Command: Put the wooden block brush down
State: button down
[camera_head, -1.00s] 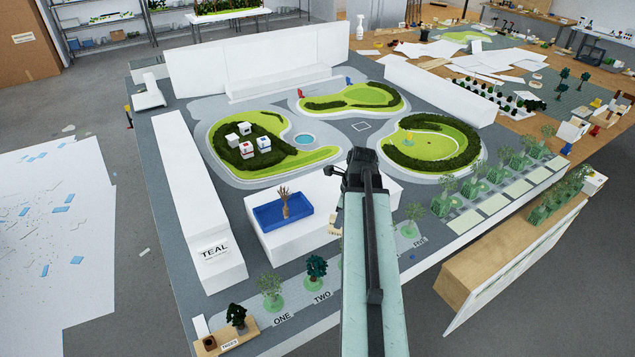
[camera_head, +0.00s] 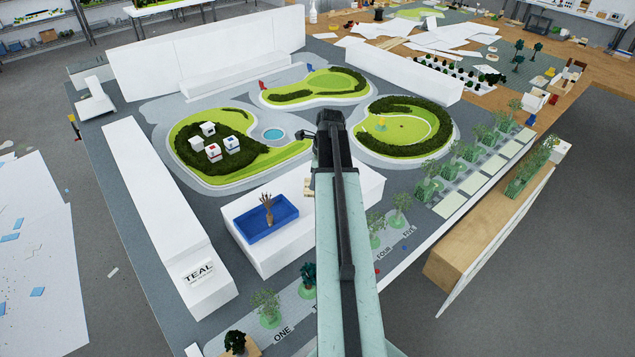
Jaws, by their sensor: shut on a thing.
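My arm reaches up the middle of the view, and my gripper (camera_head: 318,150) is at its far end, over the landscape model. The fingers are mostly hidden behind the arm. A small tan piece (camera_head: 310,186) shows at the arm's left edge, right of the blue tray (camera_head: 243,226); it looks like part of the wooden block brush held in my shut gripper. The rest of the brush is hidden. The blue tray stands on a white block (camera_head: 285,257) and holds a brown, branching object (camera_head: 267,207).
Green hedged islands (camera_head: 405,125) lie beyond the arm. A long white block marked TEAL (camera_head: 150,200) stands at left. Small trees (camera_head: 265,305) line the front edge, partly behind my arm. Grey board is bare between the TEAL block and the tray block.

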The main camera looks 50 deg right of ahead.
jog(key=d, duration=0.1)
jog(key=w+d, duration=0.1)
jog(key=d, duration=0.1)
jog(key=w+d, duration=0.1)
jog(key=shift+d+f, duration=0.25)
jog(key=shift+d, duration=0.05)
jog(key=f+b, duration=0.4)
jog(key=shift+d, duration=0.25)
jog(key=shift+r, duration=0.2)
jog(key=shift+f, duration=0.1)
jog(key=c, duration=1.3)
grip_release()
jog(key=shift+o, duration=0.2)
notch_tip(320, 180, up, 12)
jog(key=s+d+p, duration=0.1)
jog(key=p, duration=1.1)
jog(key=shift+s+d, duration=0.2)
jog(key=shift+s, duration=0.2)
